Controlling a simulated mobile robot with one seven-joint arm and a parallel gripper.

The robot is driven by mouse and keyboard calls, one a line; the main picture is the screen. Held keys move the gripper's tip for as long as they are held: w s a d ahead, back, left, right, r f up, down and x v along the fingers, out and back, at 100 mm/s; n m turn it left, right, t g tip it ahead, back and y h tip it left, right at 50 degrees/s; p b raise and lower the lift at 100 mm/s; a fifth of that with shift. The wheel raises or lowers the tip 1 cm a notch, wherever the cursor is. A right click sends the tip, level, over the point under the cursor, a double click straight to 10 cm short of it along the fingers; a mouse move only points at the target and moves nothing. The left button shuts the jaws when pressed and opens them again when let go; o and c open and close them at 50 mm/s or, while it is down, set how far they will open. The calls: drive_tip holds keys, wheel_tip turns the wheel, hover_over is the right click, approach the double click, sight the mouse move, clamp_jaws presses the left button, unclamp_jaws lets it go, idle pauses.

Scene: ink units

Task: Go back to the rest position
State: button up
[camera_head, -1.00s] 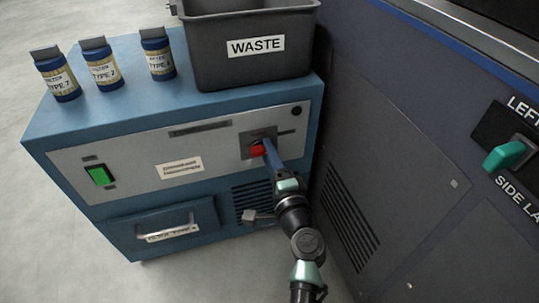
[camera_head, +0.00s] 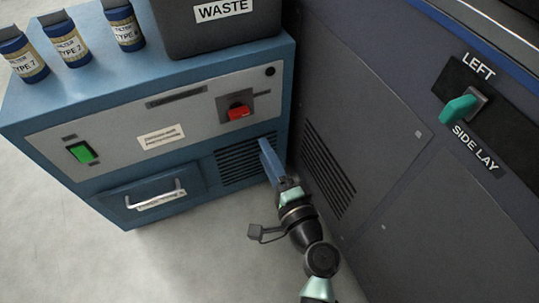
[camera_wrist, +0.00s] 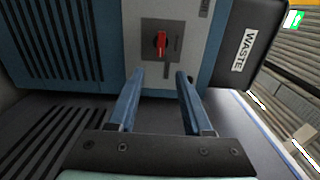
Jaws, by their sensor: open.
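My gripper (camera_head: 268,158) is in front of the blue cabinet (camera_head: 60,107), below a red rotary switch (camera_head: 238,112) on its grey panel. In the wrist view my gripper (camera_wrist: 158,80) has its two blue fingers apart with nothing between them. The red switch (camera_wrist: 161,42) shows beyond the fingertips, apart from them. In the wrist view its handle runs along the picture's vertical; in the head view it looks roughly horizontal.
The dark machine side (camera_head: 400,150) stands close on the right, with a green LEFT SIDE LAY lever (camera_head: 461,108). A WASTE bin (camera_head: 222,28) and several labelled bottles (camera_head: 67,42) stand on the cabinet. A drawer handle (camera_head: 157,196) juts out. Floor (camera_head: 190,265) in front is clear.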

drive_tip(key=shift+s+d, duration=0.2)
drive_tip(key=shift+s, duration=0.4)
